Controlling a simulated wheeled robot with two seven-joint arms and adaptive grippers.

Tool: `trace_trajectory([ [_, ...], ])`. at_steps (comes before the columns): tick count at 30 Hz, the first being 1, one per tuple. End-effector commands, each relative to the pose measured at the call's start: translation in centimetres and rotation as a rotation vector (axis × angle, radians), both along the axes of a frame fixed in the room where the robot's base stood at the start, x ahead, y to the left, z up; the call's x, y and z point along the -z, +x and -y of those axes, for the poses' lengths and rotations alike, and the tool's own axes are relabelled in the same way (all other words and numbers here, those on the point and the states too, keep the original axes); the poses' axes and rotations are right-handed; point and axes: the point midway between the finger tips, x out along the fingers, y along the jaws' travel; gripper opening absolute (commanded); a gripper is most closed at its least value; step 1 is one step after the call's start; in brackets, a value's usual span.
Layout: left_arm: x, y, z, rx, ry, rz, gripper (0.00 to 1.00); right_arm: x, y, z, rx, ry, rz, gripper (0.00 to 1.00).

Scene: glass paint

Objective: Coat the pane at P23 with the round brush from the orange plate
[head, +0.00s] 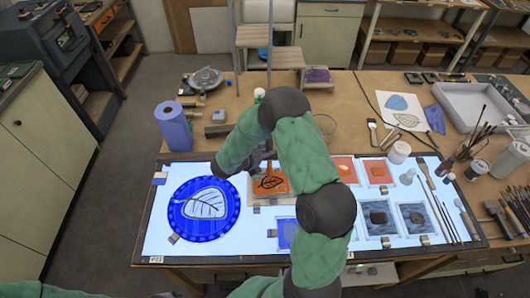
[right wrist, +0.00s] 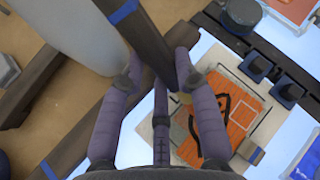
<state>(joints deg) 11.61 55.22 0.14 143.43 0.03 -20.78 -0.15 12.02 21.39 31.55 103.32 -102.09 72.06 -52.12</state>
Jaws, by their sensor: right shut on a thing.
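An orange plate (head: 270,184) with a black leaf outline lies on the light table, partly hidden by my right arm. It also shows in the right wrist view (right wrist: 238,112). My right gripper (head: 262,157) is just behind it in the head view, partly hidden. In the right wrist view my right gripper (right wrist: 160,72) has its purple fingers around a thin dark handle (right wrist: 160,130); I cannot tell what tip it carries. A small label (head: 156,259) at the table's front left is too small to read surely. My left gripper is out of view.
A blue round plate (head: 192,222) with a white leaf lies at the left of the light table. A blue roll (head: 173,126) stands behind. Bare lit surface shows at the front left.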

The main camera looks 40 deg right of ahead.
Motion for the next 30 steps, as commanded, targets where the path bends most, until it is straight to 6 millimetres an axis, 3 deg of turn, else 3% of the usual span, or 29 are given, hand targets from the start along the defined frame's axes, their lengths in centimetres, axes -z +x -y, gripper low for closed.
trace_trajectory([
  [30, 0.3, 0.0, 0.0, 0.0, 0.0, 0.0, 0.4, 0.1, 3.0, -4.2, -0.001, 0.0, 0.0, 0.0],
])
